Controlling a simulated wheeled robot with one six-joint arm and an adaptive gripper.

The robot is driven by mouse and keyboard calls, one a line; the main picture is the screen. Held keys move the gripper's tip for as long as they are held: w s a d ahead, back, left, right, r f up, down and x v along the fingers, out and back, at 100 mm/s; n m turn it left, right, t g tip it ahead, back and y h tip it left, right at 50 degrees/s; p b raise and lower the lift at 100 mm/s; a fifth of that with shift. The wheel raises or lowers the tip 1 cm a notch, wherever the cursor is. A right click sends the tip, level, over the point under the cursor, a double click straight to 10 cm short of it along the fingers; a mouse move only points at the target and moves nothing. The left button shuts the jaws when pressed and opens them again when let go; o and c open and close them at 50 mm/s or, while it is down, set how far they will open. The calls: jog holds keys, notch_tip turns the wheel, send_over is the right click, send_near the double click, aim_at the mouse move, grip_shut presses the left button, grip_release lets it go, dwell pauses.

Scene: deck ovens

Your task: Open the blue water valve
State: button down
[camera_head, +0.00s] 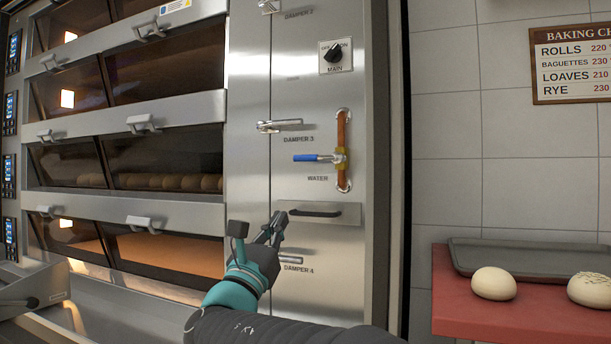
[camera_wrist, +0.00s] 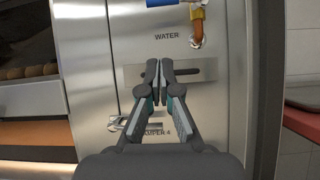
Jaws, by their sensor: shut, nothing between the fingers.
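The blue water valve handle (camera_head: 305,158) is a short lever on a copper pipe (camera_head: 343,130), above the label WATER on the steel panel. The lever points left, roughly horizontal, across the upright pipe. In the wrist view only the lower part of the blue handle (camera_wrist: 160,2) shows at the top edge. My gripper (camera_head: 275,222) is below and left of the valve, apart from it, near the drawer-like plate with a dark handle (camera_head: 315,213). In the wrist view my gripper (camera_wrist: 159,64) has its fingertips together and holds nothing.
Damper 3 lever (camera_head: 280,125) is left of and above the valve. Damper 4 lever (camera_head: 290,259) is close to my gripper, below. A MAIN knob (camera_head: 333,54) is higher up. Oven decks with glass doors stand left. A red table (camera_head: 520,315) with dough and a tray stands right.

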aim_at(318, 158)
jog(key=shift+d+n, duration=0.15)
jog(key=shift+n, duration=0.15)
jog(key=shift+r, duration=0.1)
jog(key=s+r+p+x, duration=0.1)
jog(key=r+x, duration=0.1)
jog(key=x, duration=1)
jog(key=shift+r+p, duration=0.3)
jog(key=shift+r, duration=0.15)
